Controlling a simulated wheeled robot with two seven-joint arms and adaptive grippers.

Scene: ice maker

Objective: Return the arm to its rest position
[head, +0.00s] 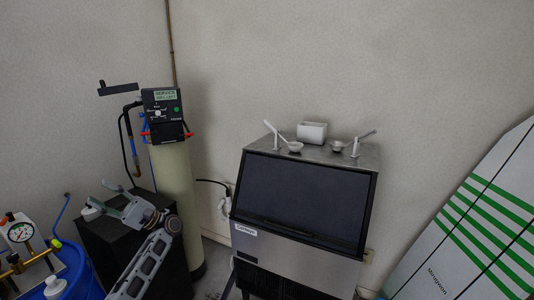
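My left gripper (100,198) is at the lower left, in front of the cream water-softener tank and over a dark box. Its fingers point to the left and stand apart, with nothing seen between them. My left arm comes up from the bottom edge, bent at the wrist. My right gripper is not in view. The ice maker (303,198) stands in the middle, its dark front door shut. My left gripper is well to the left of it and not touching it.
The softener tank (173,180) stands behind my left arm. A blue drum (75,265) with a gauge is at the lower left. On the ice maker lie a white container (312,131) and two scoops (294,146) (338,146). A green-striped board (480,225) leans at the right.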

